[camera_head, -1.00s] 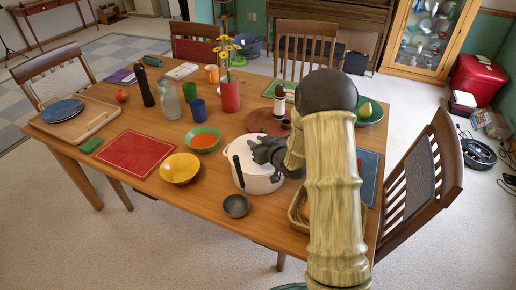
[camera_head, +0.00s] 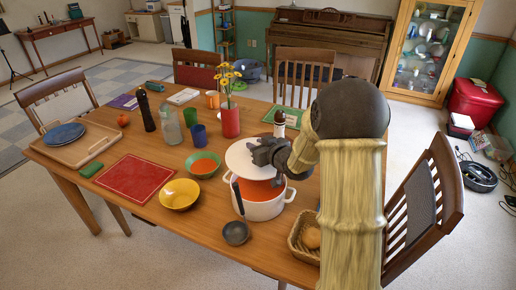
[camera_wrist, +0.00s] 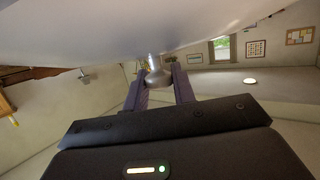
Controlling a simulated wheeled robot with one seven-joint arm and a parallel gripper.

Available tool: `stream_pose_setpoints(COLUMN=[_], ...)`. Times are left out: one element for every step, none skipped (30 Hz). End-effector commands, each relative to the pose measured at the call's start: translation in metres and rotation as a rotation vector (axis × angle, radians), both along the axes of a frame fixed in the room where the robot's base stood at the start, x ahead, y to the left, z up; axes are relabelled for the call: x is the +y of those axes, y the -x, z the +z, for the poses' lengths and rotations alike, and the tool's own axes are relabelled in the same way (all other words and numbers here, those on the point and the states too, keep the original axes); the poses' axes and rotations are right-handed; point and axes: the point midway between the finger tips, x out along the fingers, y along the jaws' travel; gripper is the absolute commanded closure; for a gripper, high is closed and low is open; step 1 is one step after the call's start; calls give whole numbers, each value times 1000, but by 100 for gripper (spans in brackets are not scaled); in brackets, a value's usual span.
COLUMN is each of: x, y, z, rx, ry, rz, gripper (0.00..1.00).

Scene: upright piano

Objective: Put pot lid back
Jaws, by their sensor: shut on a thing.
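The white pot (camera_head: 264,211) stands on the wooden table near its front right, with orange contents (camera_head: 262,190) showing inside. A dark handle (camera_head: 237,197) leans at its left side. My gripper (camera_head: 262,153) holds the pale round lid (camera_head: 240,160) above the pot, apart from its rim and offset toward the back left. In the wrist view, the fingers (camera_wrist: 158,86) are shut on the lid's metal knob (camera_wrist: 157,74), and the lid's surface (camera_wrist: 110,30) fills the top of the picture. My arm hides part of the table to the right.
A yellow bowl (camera_head: 180,195), green bowl (camera_head: 203,164) and small dark bowl (camera_head: 236,233) sit left and in front of the pot. A bread basket (camera_head: 297,241) is close at right. A red vase (camera_head: 230,122) with flowers and a bottle (camera_head: 279,124) stand behind.

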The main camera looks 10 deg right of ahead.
Motion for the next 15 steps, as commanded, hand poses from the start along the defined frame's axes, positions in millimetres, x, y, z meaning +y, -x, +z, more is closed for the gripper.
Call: stream_pose_setpoints(x=[0,0,0,0,0,0,0,0,0,0,0,0,-1,-1,-1], y=[0,0,0,0,0,0,0,0,0,0,0,0,0,0,0], z=[1,1,1,1,1,1,1,1,1,1,1,0,0,-1,-2], rx=[-3,-3,-3,-3,-3,-3,-3,-3,-3,-2,-1,1,3,4,8], ry=[0,0,0,0,0,0,0,0,0,-1,0,0,2,3,3], rz=[0,0,0,0,0,0,0,0,0,0,0,-1,-2,-3,-4], gripper=[100,100,100,100,100,100,100,100,100,100,100,100,100,100,100])
